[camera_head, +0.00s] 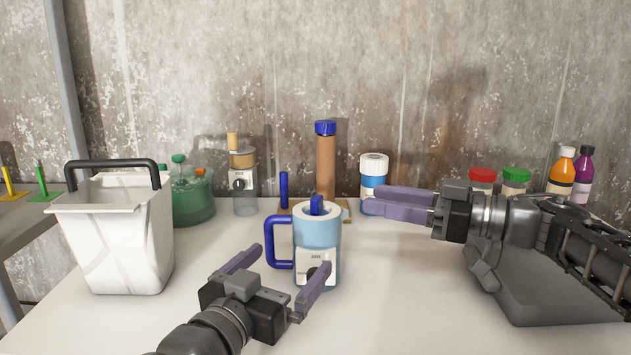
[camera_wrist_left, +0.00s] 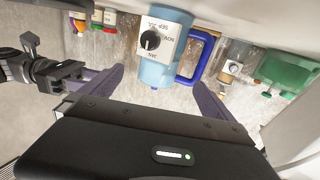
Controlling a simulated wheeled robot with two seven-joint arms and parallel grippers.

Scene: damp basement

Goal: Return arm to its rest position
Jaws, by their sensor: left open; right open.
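My left gripper (camera_head: 279,271) is open at the front of the table, with nothing between its fingers. A light blue mug (camera_head: 317,240) with a dark blue handle and a white dial label stands just beyond it. In the left wrist view the mug (camera_wrist_left: 165,50) appears upside down ahead of the open fingers (camera_wrist_left: 160,92). My right gripper (camera_head: 403,203) reaches in from the right and points left, its purple fingers apart and empty. It is right of the mug and in front of a white-capped blue jar (camera_head: 374,182).
A white bucket (camera_head: 119,240) with a black handle stands at left. Behind are a green container (camera_head: 193,200), a dial jar (camera_head: 243,186) and a tall brown cylinder (camera_head: 326,165). Several jars and bottles, including an orange bottle (camera_head: 562,172), stand back right. The table front is mostly clear.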

